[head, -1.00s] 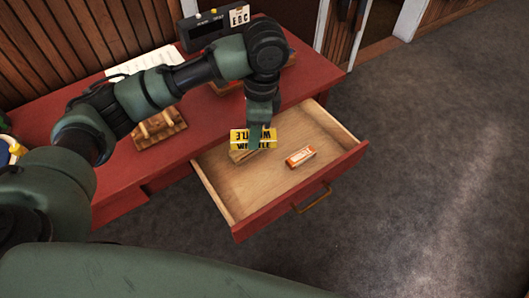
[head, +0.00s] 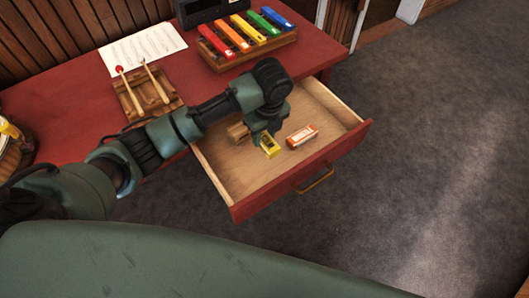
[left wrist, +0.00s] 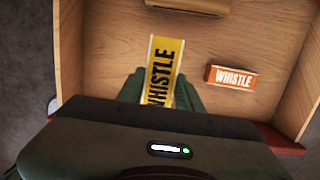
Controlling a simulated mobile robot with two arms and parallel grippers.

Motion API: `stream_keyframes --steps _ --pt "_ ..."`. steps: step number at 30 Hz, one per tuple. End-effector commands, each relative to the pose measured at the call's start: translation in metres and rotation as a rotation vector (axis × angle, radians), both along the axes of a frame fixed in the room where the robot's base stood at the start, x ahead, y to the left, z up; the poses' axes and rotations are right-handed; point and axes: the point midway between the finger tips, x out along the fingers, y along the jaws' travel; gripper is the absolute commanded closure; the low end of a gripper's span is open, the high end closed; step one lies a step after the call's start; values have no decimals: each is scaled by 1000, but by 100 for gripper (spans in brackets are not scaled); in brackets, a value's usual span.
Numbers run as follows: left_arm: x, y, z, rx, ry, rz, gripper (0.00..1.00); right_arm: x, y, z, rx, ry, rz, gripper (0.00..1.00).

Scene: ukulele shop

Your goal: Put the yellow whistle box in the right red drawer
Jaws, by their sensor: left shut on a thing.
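The yellow whistle box (head: 269,146) is in my left gripper (head: 267,136), down inside the open right red drawer (head: 232,180). In the left wrist view the yellow box (left wrist: 163,66) sits between the two green fingers (left wrist: 158,92), with its WHISTLE lettering showing. The gripper is shut on it. I cannot tell whether the box touches the drawer floor. The drawer is pulled out and has a pale wooden inside; it also shows in the left wrist view (left wrist: 105,55). My right gripper is not in view.
An orange whistle box (head: 302,136) lies in the drawer just right of the yellow one. A wooden block (head: 238,131) lies toward the drawer's back. On the red desk (head: 75,100) are a colourful xylophone (head: 245,38), mallets on a wooden stand (head: 150,97) and sheet music (head: 143,49).

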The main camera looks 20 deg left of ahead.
Motion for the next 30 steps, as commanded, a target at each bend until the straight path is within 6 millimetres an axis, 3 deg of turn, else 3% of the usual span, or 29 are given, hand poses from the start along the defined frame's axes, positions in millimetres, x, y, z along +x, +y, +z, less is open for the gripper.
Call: stream_keyframes --steps 3,6,13,18,22,30 --pt "-1 0 -33 0 5 1 100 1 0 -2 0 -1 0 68" --pt "-1 0 -51 0 3 1 100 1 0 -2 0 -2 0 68" --pt "0 -1 -72 -1 2 0 100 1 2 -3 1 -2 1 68" --pt "-1 0 -99 0 3 1 100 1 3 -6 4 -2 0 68" --pt "0 0 -109 -1 -1 0 100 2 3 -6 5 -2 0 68" --pt "0 0 -110 -1 -1 0 100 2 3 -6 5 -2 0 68"
